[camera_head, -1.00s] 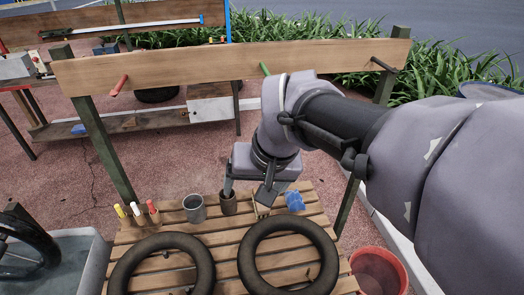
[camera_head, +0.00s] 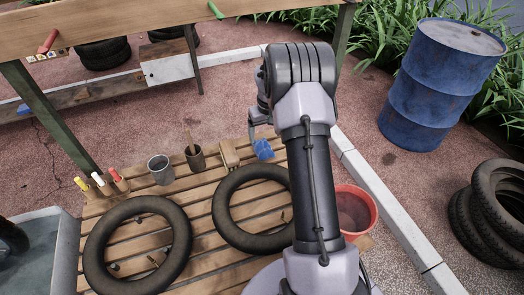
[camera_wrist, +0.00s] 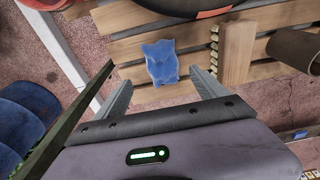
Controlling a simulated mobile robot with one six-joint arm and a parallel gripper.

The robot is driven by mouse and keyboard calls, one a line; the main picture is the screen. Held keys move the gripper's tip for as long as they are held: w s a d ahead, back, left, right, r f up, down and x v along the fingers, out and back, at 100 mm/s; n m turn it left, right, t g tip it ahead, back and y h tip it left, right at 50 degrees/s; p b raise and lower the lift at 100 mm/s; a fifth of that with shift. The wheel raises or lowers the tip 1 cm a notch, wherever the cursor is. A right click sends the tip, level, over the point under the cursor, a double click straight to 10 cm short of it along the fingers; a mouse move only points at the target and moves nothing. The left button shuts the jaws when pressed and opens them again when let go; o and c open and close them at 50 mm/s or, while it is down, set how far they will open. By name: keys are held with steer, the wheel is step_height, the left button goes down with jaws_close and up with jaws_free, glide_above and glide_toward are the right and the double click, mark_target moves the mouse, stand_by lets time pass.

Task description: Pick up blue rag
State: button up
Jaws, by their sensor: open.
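The blue rag (camera_head: 264,149) lies crumpled on the slatted wooden table (camera_head: 205,215), near its far right edge. In the wrist view the rag (camera_wrist: 161,62) lies on the slats between and beyond the two fingers. My gripper (camera_wrist: 160,84) is open and empty, with one finger on each side of the rag in that picture. In the head view my gripper (camera_head: 258,128) is partly hidden behind my arm, just above and left of the rag. I cannot tell its exact height above the table.
A wooden brush (camera_head: 230,154) lies close left of the rag, with a brown pot (camera_head: 195,158) and a grey metal cup (camera_head: 161,170) farther left. Two black tyres (camera_head: 138,245) lie on the table. A red bucket (camera_head: 355,210) stands right of it.

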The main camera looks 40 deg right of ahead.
mark_target(263, 144)
steer(key=f+b, duration=0.1)
steer(key=f, duration=0.2)
steer(key=w+f+b, duration=0.1)
steer(key=f+b, duration=0.1)
steer(key=f, duration=0.2)
steer(key=shift+w+f, duration=0.1)
steer(key=shift+w, duration=0.1)
steer(key=shift+r, duration=0.2)
steer(key=c, duration=1.4)
